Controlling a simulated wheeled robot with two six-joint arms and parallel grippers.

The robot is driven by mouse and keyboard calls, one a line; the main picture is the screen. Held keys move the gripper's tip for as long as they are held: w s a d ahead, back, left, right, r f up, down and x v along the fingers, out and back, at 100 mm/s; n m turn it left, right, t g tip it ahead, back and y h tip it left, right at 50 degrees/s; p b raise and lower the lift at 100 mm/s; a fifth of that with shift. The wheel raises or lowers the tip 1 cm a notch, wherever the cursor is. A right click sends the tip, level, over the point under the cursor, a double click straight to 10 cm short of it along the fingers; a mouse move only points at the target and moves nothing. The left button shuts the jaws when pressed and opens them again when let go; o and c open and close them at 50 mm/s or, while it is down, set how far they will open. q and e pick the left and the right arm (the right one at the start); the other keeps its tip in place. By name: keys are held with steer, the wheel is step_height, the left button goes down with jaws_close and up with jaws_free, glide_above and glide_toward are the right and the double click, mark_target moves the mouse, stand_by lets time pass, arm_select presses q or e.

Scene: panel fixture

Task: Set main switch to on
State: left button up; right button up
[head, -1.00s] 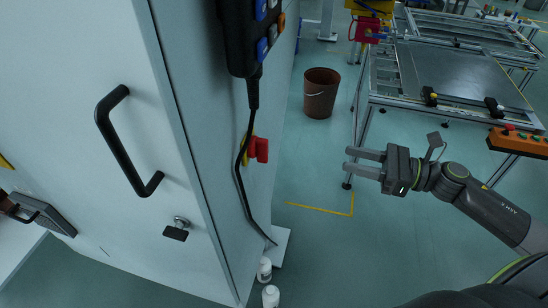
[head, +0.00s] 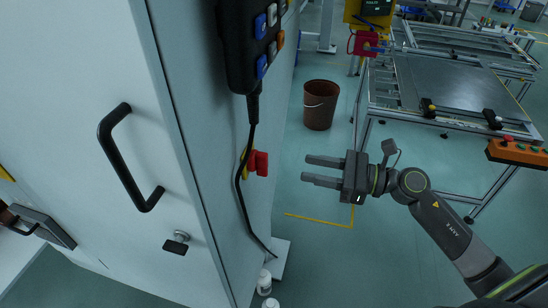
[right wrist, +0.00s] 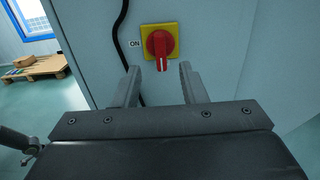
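The main switch is a red rotary handle (head: 258,163) on a yellow plate, mounted on the side wall of the pale cabinet (head: 215,130). In the right wrist view the red handle (right wrist: 160,44) points down, with a white mark near its lower end. An "ON" label (right wrist: 135,43) is to the left of the plate. My right gripper (head: 305,169) is open and empty, facing the switch with a gap in the head view. In the right wrist view its fingers (right wrist: 160,72) are below and to either side of the handle. My left gripper is not in view.
A black pendant (head: 252,45) with coloured buttons hangs on the cabinet wall, its cable (head: 240,190) running down just left of the switch. A brown bin (head: 320,105) stands on the floor behind. A metal frame table (head: 450,85) is at the right. White bottles (head: 264,281) stand near the cabinet's foot.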

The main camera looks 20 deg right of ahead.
steer(key=p, duration=0.2)
glide_toward(259, 164)
steer(key=w+a+r, duration=0.1)
steer(key=w+a, duration=0.3)
steer(key=shift+w+a+f, duration=0.15)
steer(key=shift+w+a, duration=0.15)
steer(key=shift+a, duration=0.3)
steer(key=shift+c, duration=0.2)
jaws_close()
